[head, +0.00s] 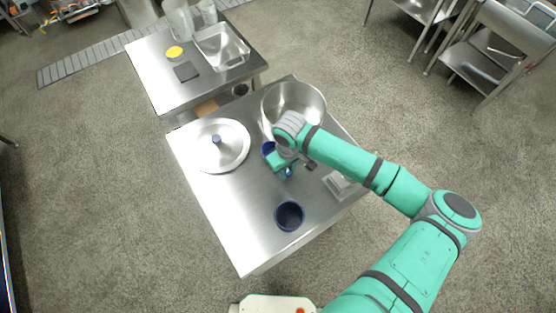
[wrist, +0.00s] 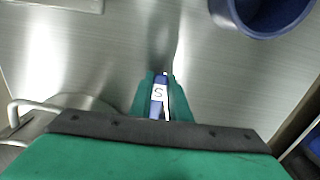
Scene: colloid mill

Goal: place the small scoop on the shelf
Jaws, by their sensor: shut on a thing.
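My gripper (head: 287,170) is low over the front steel table, between the large pot and a dark blue cup. In the wrist view my gripper (wrist: 157,95) is shut on a narrow blue handle with a white label marked "S", the small scoop (wrist: 158,100). The rest of the scoop is hidden by my fingers and palm. In the head view only a bit of blue shows at the fingertips.
The front table (head: 235,210) holds a round lid (head: 222,145), an open pot (head: 293,100), a dark blue cup (head: 289,215), and a small tray (head: 342,184). Another blue thing (head: 268,148) is partly hidden beside my gripper. A second table (head: 160,75) stands behind. The front table's lower-left part is clear.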

